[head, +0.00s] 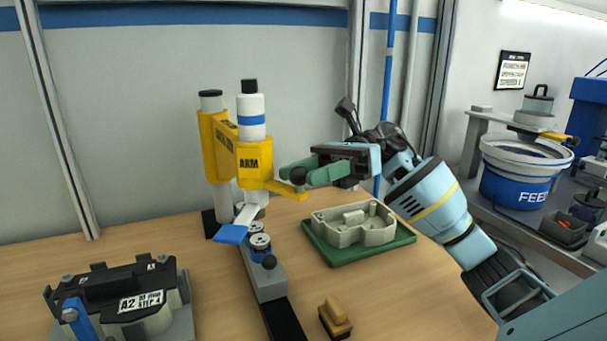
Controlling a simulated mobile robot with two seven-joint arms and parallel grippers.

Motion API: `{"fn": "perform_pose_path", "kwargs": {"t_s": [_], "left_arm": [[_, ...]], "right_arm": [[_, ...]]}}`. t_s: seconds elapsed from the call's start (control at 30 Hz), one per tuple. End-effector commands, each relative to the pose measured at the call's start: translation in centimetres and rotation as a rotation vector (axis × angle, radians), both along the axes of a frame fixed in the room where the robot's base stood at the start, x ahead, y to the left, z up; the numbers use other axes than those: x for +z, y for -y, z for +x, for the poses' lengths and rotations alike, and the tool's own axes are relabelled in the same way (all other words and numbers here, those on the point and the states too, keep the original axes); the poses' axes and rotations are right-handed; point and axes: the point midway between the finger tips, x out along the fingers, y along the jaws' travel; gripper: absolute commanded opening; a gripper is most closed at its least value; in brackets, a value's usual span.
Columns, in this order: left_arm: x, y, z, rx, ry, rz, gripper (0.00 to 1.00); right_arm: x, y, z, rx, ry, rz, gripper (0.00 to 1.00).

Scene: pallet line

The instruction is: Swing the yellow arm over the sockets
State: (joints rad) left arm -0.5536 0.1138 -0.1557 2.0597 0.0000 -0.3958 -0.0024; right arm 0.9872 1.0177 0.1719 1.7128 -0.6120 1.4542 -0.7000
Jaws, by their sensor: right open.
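The yellow arm (252,161), marked ARM, is mounted on a grey post and carries an upright white cylinder (251,106) with a blue band. Blue-rimmed round parts (260,243), apparently at the sockets, sit on a narrow grey block (270,284) below and in front of the arm. A blue paddle (231,234) partly hides that area. My left gripper is out of view.
A green tray (340,259) holding a pale housing (353,224) stands right of the block. A tan block (335,318) lies in front. A black fixture (118,295) marked A2 is at the front left. A blue feeder bowl (517,182) stands at the far right.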

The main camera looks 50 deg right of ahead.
Motion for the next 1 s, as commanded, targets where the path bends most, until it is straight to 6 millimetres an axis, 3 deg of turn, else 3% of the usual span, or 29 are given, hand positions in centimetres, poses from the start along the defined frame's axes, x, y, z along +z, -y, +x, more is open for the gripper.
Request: {"fn": "perform_pose_path", "kwargs": {"t_s": [0.2,0.4,1.0], "left_arm": [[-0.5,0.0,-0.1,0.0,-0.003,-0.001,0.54],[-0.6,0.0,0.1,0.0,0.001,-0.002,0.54],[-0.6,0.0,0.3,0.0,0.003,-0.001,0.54]], "right_arm": [[-0.1,3.6,-0.3,-0.005,-0.001,0.0,0.47],[0.0,6.0,-0.7,-0.004,0.001,-0.001,0.47],[0.0,6.6,-0.8,-0.002,0.001,0.0,0.47]]}}
